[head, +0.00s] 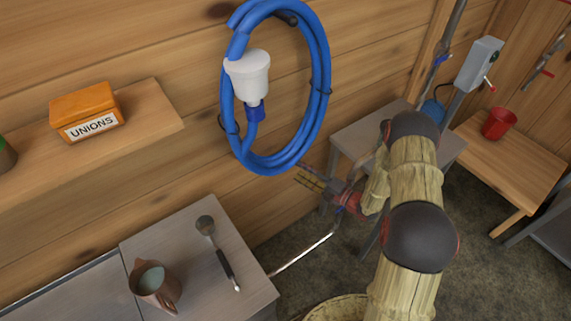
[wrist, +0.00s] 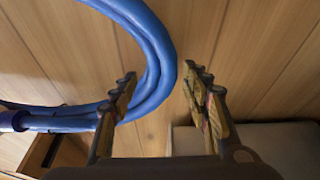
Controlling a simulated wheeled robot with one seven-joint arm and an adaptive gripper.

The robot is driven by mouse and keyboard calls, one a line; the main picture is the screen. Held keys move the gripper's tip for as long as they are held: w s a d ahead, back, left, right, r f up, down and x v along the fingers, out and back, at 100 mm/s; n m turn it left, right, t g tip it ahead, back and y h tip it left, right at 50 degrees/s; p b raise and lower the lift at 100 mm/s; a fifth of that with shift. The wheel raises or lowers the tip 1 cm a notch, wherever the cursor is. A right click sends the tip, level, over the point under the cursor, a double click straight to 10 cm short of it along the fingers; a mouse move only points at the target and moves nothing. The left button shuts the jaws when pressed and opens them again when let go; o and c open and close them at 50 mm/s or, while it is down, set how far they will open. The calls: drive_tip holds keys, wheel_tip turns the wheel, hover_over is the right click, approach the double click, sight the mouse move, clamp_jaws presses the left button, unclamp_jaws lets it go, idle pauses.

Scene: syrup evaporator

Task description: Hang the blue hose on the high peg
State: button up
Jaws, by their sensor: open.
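The blue hose (head: 318,75) is coiled in an upright oval loop against the wooden wall in the head view. Its top passes over a dark peg (head: 288,19), and a white cup-shaped fitting (head: 248,75) is at its left side. My gripper (head: 308,178) is open, just below and right of the loop's bottom. In the wrist view the open gripper (wrist: 158,88) has the curved hose (wrist: 155,50) near its left finger, partly behind it. I cannot tell whether they touch. Nothing is shut in the fingers.
An orange UNIONS box (head: 87,110) sits on a wooden shelf (head: 150,120) at left. A copper jug (head: 155,284) and a brush (head: 218,252) are on a metal counter (head: 190,230) below. A grey table (head: 360,135) stands behind my arm. A red bucket (head: 498,123) rests on a bench at right.

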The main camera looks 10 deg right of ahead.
sight(286, 159)
drive_tip(key=shift+x, duration=4.2)
drive_tip(key=shift+c, duration=0.7)
drive_tip(key=shift+s+f, duration=0.15)
drive_tip(key=shift+s, duration=0.05)
drive_tip(key=c, duration=1)
clamp_jaws()
drive_tip(key=shift+s+f, duration=0.15)
drive_tip(key=shift+f, duration=0.1)
drive_tip(key=shift+w+r+p, duration=0.2)
drive_tip(key=shift+r+p, duration=0.55)
drive_tip(key=shift+r, duration=0.45)
drive_tip(key=shift+w+r+p, duration=0.2)
drive_tip(key=shift+r+p, duration=0.55)
drive_tip(key=shift+r, duration=0.5)
drive_tip(key=shift+d, duration=0.1)
